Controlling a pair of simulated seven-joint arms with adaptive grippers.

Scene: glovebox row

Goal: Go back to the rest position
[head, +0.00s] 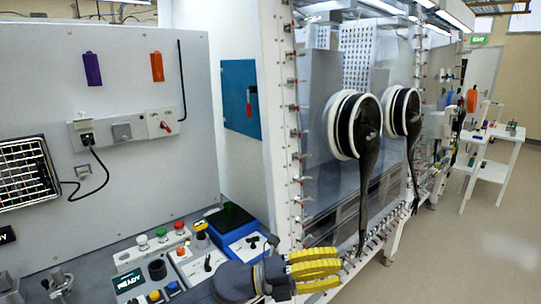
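My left gripper (316,269) is at the bottom centre of the head view, with its yellow fingers pointing right. It is in front of the lower edge of the glovebox row (322,195). The fingers lie close together in this view, and I cannot tell whether they are open or shut. I see nothing held between them. My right gripper is not in view.
A control panel (150,275) with buttons and a READY display is left of the gripper, beside a blue box (238,236). Black gloves (369,170) hang from round white ports. A white trolley (488,170) stands far right; the floor (470,250) there is clear.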

